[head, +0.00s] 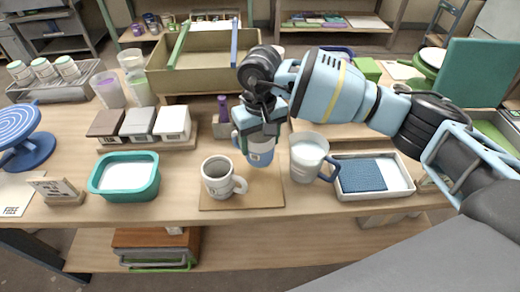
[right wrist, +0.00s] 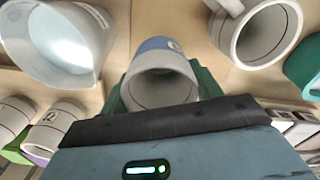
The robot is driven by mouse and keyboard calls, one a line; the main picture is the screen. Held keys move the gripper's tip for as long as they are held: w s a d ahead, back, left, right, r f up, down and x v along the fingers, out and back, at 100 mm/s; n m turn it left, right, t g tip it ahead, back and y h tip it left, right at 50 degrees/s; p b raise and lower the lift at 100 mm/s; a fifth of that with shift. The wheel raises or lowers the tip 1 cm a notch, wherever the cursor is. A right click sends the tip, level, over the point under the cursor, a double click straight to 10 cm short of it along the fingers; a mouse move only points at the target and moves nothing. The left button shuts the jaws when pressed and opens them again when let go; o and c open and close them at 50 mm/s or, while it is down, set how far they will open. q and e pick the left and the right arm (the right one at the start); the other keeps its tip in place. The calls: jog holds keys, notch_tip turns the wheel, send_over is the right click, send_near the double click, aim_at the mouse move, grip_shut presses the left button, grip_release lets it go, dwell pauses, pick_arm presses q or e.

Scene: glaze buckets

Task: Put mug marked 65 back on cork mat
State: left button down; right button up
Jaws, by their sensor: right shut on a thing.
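My right gripper (head: 260,130) is shut on a blue and white mug (head: 260,154), which also shows between the green fingers in the right wrist view (right wrist: 160,78). The mug is at the back right part of the cork mat (head: 245,200); I cannot tell whether its base touches the mat. A white-grey mug (head: 216,188) stands upright on the mat's left part, handle to the right. It shows at the upper right of the wrist view (right wrist: 262,35). The number on either mug is too small to read. My left gripper is not in view.
A jug of white glaze (head: 307,160) stands close right of the held mug, beside a white tray with a blue cloth (head: 362,174). A teal tub (head: 124,178) is to the left. A purple bottle (head: 223,108) stands behind. The mat's front right is bare.

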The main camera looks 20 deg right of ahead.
jog(key=shift+f, duration=1.85)
jog(key=shift+f, duration=0.2)
jog(key=o, duration=1.2)
jog(key=shift+r, duration=0.1)
notch_tip(320, 180, up, 12)
jog(key=shift+r, duration=0.1)
